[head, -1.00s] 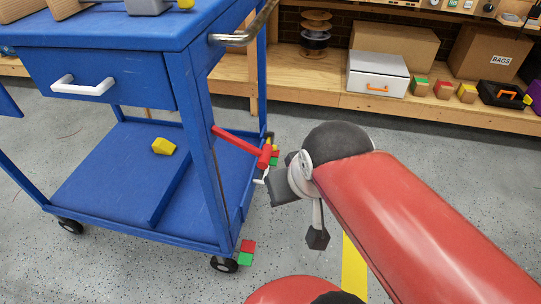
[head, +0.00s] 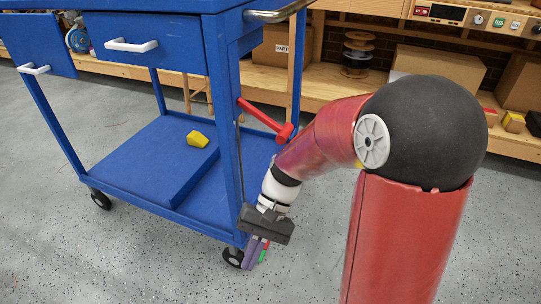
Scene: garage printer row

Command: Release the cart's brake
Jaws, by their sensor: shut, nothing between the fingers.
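The blue cart (head: 128,160) stands at left, on black wheels. A red lever (head: 262,117) with a thick red end juts right from its near right post. At the near right wheel (head: 232,256) is a small red and green piece (head: 263,254), partly hidden by my gripper. I cannot tell from the picture which of these is the brake. My gripper (head: 251,262) points down in front of that wheel, close beside the red and green piece. It is shut and empty; whether it touches the piece is unclear.
A yellow block (head: 197,139) lies on the cart's lower shelf. A metal handle bar (head: 277,14) sticks out at the cart's top right. A wooden bench (head: 385,102) with boxes and spools runs along the back. The speckled floor in front of the cart is clear.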

